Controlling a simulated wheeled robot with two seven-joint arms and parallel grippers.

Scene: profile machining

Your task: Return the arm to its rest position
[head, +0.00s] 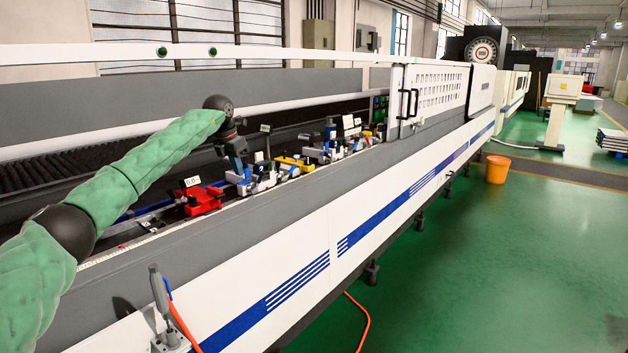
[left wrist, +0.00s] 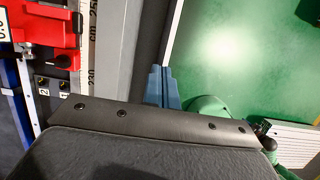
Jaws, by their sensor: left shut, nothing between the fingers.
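My left arm (head: 150,160), in a green padded sleeve, reaches in from the left of the head view over the long machine. Its black wrist is bent and my left gripper (head: 238,165) hangs down by the machine's bed, near several clamps. In the left wrist view the blue-grey fingers (left wrist: 162,85) are together with nothing between them. A red clamp (head: 202,200) sits on the bed to the left of the gripper. It also shows at the upper left of the left wrist view (left wrist: 45,25). My right gripper is not in view.
The machine's white front wall (head: 290,250) runs away to the right. Blue and yellow clamps (head: 290,163) line the bed. A grey-handled tool (head: 158,290) with an orange hose stands at the near edge. An orange bucket (head: 497,169) is on the open green floor.

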